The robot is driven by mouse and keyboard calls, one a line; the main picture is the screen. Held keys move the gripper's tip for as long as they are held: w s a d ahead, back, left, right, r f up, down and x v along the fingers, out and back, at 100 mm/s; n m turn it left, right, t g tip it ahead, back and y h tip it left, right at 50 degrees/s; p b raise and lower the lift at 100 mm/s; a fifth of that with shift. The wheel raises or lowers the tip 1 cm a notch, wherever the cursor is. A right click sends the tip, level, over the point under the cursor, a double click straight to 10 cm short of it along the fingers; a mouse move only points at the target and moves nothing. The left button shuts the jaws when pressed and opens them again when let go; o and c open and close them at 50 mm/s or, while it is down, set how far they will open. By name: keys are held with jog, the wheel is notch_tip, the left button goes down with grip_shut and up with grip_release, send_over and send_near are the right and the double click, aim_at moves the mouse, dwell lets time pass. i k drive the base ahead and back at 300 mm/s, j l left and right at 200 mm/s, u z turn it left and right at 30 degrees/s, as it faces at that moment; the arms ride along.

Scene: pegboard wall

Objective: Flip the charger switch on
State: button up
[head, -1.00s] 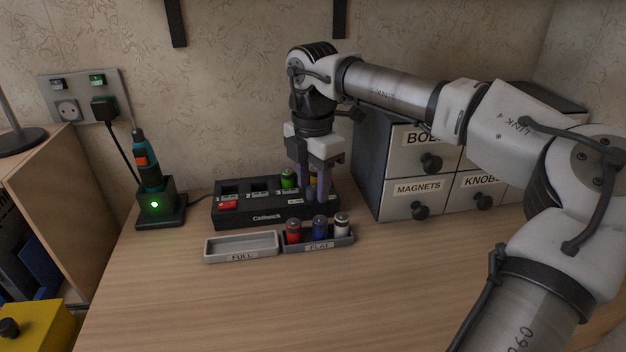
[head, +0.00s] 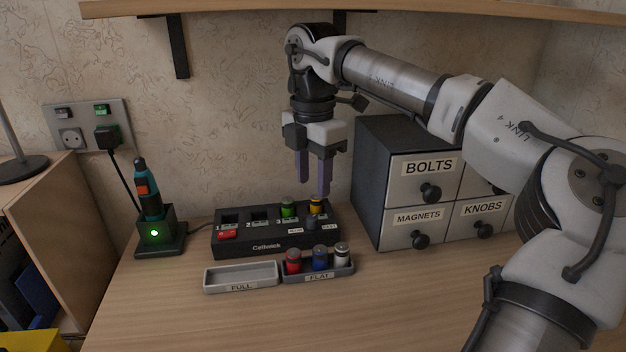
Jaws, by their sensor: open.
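The black Cellwick charger (head: 266,246) stands on the desk against the wall. A red switch (head: 228,234) sits at its left front; I cannot tell its position. A green cell (head: 288,209) and a yellow cell (head: 316,206) stand in its two right bays; the two left bays look empty. A small dark lever or knob (head: 311,223) sits between two small labels at its right front. My gripper (head: 313,192) points down, open and empty, just above the yellow cell.
A FULL tray (head: 241,284) lies empty before the charger. The FLAT tray (head: 318,276) holds red, blue and white cells. Drawers (head: 385,170) stand right, a docked screwdriver (head: 150,195) left. A wall plate (head: 85,123) has two switches. A shelf (head: 400,12) hangs above.

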aim_at(231, 233)
jog(key=k, duration=1)
